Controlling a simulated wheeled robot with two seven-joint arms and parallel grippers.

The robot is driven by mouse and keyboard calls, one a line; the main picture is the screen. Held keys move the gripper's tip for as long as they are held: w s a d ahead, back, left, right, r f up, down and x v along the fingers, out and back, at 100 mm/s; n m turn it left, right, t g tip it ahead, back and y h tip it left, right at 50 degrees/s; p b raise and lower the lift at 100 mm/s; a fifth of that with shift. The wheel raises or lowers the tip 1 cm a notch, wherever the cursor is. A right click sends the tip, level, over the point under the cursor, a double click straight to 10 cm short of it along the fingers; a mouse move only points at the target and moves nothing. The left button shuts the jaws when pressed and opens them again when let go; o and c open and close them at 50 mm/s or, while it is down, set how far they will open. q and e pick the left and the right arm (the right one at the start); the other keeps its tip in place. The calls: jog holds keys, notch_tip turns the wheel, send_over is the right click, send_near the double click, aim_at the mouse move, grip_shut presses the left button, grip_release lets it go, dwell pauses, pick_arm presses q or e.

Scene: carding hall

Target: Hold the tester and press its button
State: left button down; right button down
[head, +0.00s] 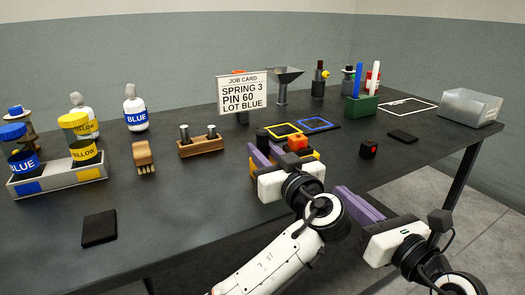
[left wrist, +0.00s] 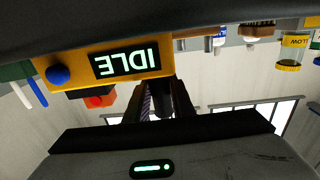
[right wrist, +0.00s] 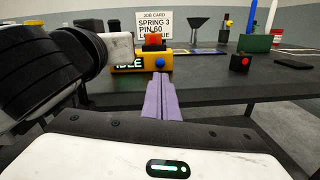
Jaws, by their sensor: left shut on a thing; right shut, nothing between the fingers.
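The tester is a yellow box with a dark display reading IDLE and a blue button. It shows in the left wrist view (left wrist: 84,72), upside down, and in the right wrist view (right wrist: 168,66), with the blue button (right wrist: 160,62) facing me. In the head view my left gripper (head: 264,155) mostly hides it. The left gripper is shut on the tester; whether it touches the table I cannot tell. An orange-red part (head: 298,142) sits at its top. My right gripper (head: 358,204) is shut and empty, its purple fingertips (right wrist: 160,76) in front of the tester, apparently short of the button.
A black box with a red button (head: 368,150) stands to the right. A job card (head: 243,92), yellow and blue outlined mats (head: 317,125) and a green holder (head: 361,106) lie behind. A bottle tray (head: 60,183) is at the left. The front middle table is clear.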

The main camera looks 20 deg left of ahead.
dwell(0.7)
jog(key=s+a+r+m+g, duration=0.1)
jog(key=a+r+m+g, duration=0.25)
jog(key=r, duration=0.75)
jog(key=d+f+m+g+h, duration=0.2)
jog(key=d+f+m+h, duration=0.1)
jog(key=f+h, duration=0.4)
notch_tip(320, 180, down, 3)
jog(key=shift+d+r, duration=0.15)
jog(key=shift+d, duration=0.5)
jog(key=shift+w+a+g, duration=0.15)
jog(key=shift+g, duration=0.1)
jog(key=shift+w+a, duration=3)
jog(key=shift+a, duration=0.05)
